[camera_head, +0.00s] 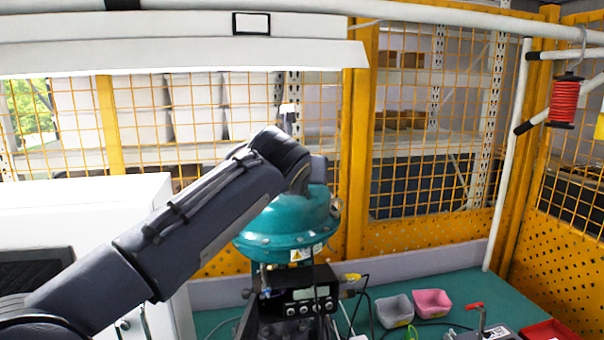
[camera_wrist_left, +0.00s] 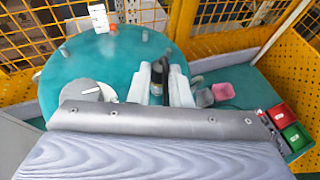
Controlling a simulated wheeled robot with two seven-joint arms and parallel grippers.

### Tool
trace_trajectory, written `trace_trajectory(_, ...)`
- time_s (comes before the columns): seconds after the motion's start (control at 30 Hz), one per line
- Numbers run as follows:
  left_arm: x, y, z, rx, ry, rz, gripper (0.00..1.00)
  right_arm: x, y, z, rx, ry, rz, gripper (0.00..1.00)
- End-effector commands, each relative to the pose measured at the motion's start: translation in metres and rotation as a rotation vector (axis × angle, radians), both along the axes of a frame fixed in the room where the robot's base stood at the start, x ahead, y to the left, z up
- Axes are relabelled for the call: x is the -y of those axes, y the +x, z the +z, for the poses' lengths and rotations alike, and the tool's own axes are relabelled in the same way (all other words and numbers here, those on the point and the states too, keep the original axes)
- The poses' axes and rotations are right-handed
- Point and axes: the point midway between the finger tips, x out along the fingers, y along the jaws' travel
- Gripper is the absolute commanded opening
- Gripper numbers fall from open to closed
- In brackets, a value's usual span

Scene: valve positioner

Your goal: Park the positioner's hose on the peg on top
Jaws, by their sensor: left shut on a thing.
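A teal domed actuator (camera_head: 287,225) stands on the bench, with the black positioner box (camera_head: 300,290) below it. In the left wrist view the round teal top (camera_wrist_left: 95,70) fills the middle. A white upright piece (camera_head: 288,110) rises behind my arm; it also shows at the far rim in the left wrist view (camera_wrist_left: 98,18). I cannot tell whether it is the peg. My left gripper (camera_wrist_left: 157,88) has its pale fingers shut on a dark piece, seemingly the hose (camera_wrist_left: 158,74), over the dome. My arm hides this gripper in the head view. My right gripper is not in view.
A grey bin (camera_head: 395,310) and a pink bin (camera_head: 432,303) stand on the green bench to the right, near a red-handled clamp (camera_head: 478,312). Dark cables (camera_head: 365,295) hang beside the positioner. A yellow mesh fence (camera_head: 430,130) closes the back. A white cabinet (camera_head: 90,215) stands left.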

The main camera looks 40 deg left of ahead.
Motion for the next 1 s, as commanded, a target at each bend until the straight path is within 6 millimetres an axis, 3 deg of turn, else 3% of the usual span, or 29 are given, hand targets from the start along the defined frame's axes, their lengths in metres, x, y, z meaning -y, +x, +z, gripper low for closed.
trace_trajectory(0.47,0.0001,-0.0001,-0.0076,0.001,0.0,0.0,0.0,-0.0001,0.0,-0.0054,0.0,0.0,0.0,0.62)
trace_trajectory(0.5,0.0001,-0.0001,-0.0074,0.001,0.0,0.0,0.2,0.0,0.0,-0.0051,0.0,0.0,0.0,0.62)
trace_trajectory(0.67,0.0,0.0,-0.0074,0.0,0.0,0.0,0.41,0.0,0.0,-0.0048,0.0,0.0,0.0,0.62)
trace_trajectory(1.0,0.0017,-0.0029,-0.0059,0.001,0.0,0.0,0.43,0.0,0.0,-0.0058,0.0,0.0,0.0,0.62)
